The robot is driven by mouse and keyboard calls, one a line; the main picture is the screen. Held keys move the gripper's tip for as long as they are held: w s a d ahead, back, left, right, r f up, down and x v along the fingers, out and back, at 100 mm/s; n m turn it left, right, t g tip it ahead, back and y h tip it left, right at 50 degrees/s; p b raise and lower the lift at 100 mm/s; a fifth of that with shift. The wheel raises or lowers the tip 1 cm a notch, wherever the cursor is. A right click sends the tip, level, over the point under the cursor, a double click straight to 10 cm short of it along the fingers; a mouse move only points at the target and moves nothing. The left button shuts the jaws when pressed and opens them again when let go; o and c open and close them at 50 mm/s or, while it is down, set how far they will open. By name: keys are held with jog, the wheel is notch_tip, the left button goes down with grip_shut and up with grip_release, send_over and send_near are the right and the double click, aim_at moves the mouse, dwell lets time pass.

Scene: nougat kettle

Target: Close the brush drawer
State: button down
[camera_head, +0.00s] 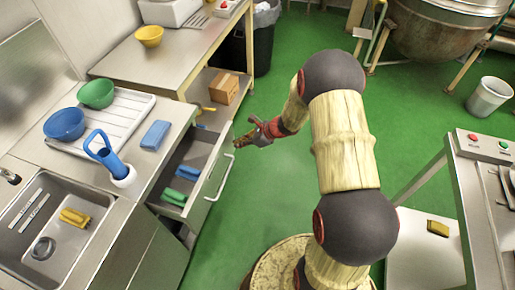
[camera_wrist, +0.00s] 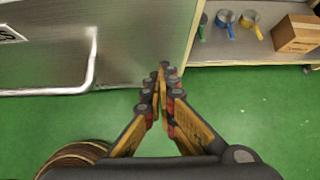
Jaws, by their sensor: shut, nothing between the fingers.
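The brush drawer (camera_head: 208,186) is pulled out under the counter in the head view. A green brush (camera_head: 174,196) and a blue brush (camera_head: 187,173) lie inside it. The drawer has a pale bar handle (camera_head: 220,178) on its front. My gripper (camera_head: 240,143) is near the far end of the drawer front, above the green floor. In the wrist view my gripper (camera_wrist: 163,72) is shut and empty, its fingertips together near the edge of a steel front. A bar handle (camera_wrist: 92,70) shows on that front at left. I cannot tell whether the fingertips touch it.
A cardboard box (camera_head: 224,89) sits on a lower shelf beyond the drawer. A black bin (camera_head: 264,45) stands behind. Green floor is clear right of the drawer.

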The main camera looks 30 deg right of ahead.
jog(key=w+a, duration=1.1)
jog(key=shift+w+a, duration=0.15)
jog(key=shift+w, duration=0.05)
jog(key=shift+r, duration=0.1)
